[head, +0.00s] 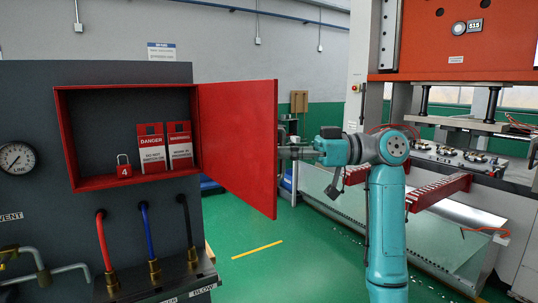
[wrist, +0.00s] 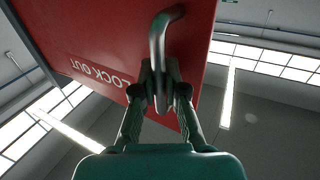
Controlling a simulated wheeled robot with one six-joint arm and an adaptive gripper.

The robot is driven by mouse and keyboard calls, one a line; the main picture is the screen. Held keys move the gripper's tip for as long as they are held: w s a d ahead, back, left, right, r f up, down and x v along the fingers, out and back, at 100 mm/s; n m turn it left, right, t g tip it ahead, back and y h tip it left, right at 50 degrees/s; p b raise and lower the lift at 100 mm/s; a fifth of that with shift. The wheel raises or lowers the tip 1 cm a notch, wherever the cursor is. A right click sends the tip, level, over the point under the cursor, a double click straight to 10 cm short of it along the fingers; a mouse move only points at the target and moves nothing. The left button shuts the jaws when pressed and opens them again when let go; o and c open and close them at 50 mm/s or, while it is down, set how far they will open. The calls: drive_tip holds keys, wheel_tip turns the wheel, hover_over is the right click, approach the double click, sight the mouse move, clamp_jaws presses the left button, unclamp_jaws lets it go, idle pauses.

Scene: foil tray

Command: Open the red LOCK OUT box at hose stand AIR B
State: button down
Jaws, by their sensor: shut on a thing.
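The red LOCK OUT box (head: 128,88) is set in the grey panel of the hose stand at the left of the head view. Its red door (head: 240,145) stands swung wide open to the right. Inside stand a red padlock marked 4 (head: 124,167) and two red and white tags (head: 165,147). My gripper (head: 284,153) is at the far side of the door, its fingertips partly hidden by it. In the wrist view my gripper (wrist: 160,88) is shut on the metal door handle (wrist: 158,45), with the LOCK OUT lettering beside it.
A gauge (head: 16,158) and red, blue and black hoses (head: 148,235) are on the stand, below and left of the box. A large press with an orange top (head: 450,40) stands at the right.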

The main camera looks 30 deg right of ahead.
drive_tip(key=shift+w+d, duration=0.25)
drive_tip(key=shift+d, duration=0.9)
drive_tip(key=c, duration=1.2)
unclamp_jaws()
drive_tip(key=v, duration=1.2)
